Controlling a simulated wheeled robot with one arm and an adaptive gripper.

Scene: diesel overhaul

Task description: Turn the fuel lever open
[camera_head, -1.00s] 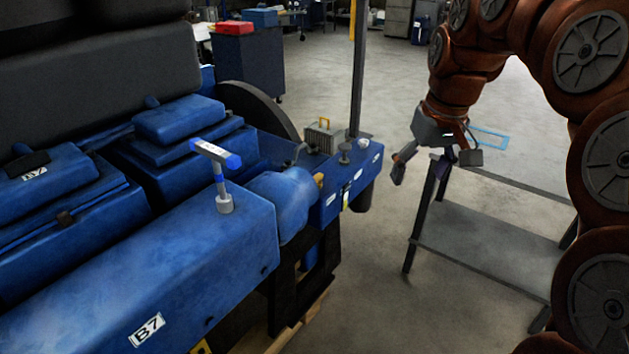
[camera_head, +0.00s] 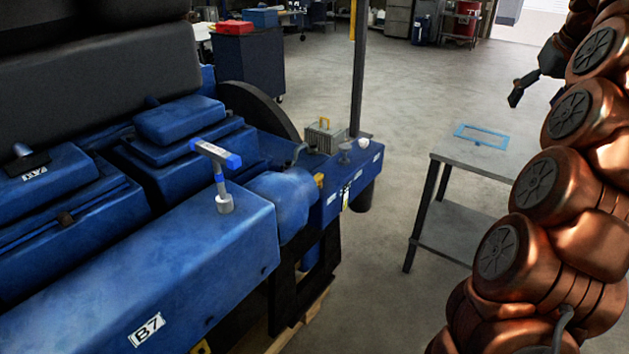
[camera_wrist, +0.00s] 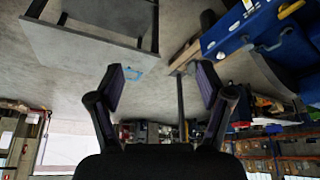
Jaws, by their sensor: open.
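A lever with a blue T-shaped handle and a pale label (camera_head: 216,153) stands upright in a grey socket on top of the blue engine housing (camera_head: 215,250). A thin grey bent lever (camera_head: 297,154) is farther back, near the engine's end. No readable marking tells me which is the fuel lever. My gripper (camera_wrist: 160,82) is open and empty in the wrist view, its two dark fingers wide apart.
A grey table (camera_head: 480,165) with a blue frame (camera_head: 482,136) on it stands right of the engine. A dark post (camera_head: 358,75) rises behind the engine's end. A grey finned box (camera_head: 325,138) sits on the engine's end. Floor between engine and table is clear.

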